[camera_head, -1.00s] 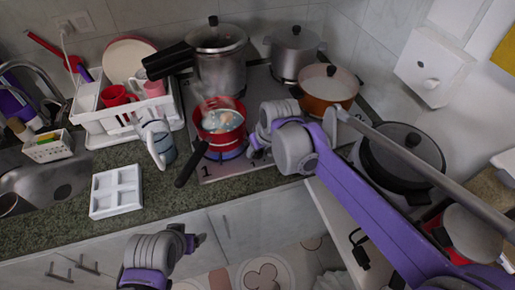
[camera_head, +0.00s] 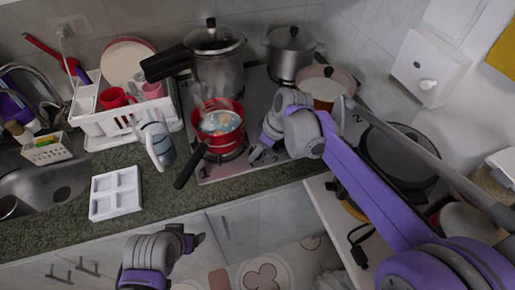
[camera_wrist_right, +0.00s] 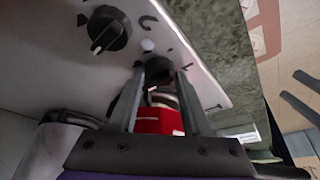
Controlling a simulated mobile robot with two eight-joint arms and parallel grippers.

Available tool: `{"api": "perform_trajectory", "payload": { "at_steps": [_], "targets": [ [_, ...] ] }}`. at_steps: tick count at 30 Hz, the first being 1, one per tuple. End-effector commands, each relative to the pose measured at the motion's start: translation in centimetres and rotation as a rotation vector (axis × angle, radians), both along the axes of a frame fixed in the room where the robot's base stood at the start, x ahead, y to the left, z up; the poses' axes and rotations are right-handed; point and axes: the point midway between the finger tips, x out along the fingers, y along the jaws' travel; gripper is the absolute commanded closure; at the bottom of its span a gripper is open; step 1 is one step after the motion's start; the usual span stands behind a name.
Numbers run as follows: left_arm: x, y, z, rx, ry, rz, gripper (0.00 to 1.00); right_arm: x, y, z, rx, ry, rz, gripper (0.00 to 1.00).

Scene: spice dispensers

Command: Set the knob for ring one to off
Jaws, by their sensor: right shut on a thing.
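The ring one knob (camera_wrist_right: 158,70) is a dark round knob on the pale hob panel, in the right wrist view. My right gripper (camera_wrist_right: 156,78) has its fingers around it, shut on it; the fingers hide part of it and its pointer mark. In the head view my right gripper (camera_head: 258,154) is at the front edge of the hob, just right of the red pot (camera_head: 221,125). That pot stands on ring one, near the printed 1 (camera_head: 207,171). No blue flame shows under it. My left gripper (camera_head: 193,242) hangs over the floor in front of the counter, away from the hob.
A second black knob (camera_wrist_right: 107,31) with a white line sits on the panel. A pressure cooker (camera_head: 219,70), a steel pot (camera_head: 292,52) and an orange pot (camera_head: 327,90) stand behind. A jug (camera_head: 156,141) and white tray (camera_head: 116,193) are left of the red pot.

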Motion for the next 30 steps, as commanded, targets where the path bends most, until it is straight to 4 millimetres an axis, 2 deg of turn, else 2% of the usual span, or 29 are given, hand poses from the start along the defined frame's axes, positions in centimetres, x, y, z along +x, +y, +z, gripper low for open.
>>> {"api": "perform_trajectory", "payload": {
  "at_steps": [11,12,16,17,26,30],
  "targets": [
    [0.0,0.0,0.0,0.000,0.000,0.000,0.22,0.0,0.0,0.0,-0.002,-0.001,0.006,1.00],
    [0.0,0.0,0.0,0.000,0.000,0.000,0.22,0.0,0.0,0.0,-0.002,-0.001,0.006,0.48],
    [0.0,0.0,0.0,0.000,0.000,0.000,0.22,0.0,0.0,0.0,-0.002,-0.001,0.006,0.25],
    [0.0,0.0,0.0,0.000,0.000,0.000,0.22,0.0,0.0,0.0,-0.002,-0.001,0.006,0.22],
    [0.0,0.0,0.0,0.000,0.000,0.000,0.22,0.0,-0.1,0.1,0.000,-0.001,0.005,0.22],
    [0.0,0.0,0.1,0.000,-0.001,0.000,0.22,-0.2,-0.5,1.4,-0.001,-0.001,0.004,0.22]
  ]
}}
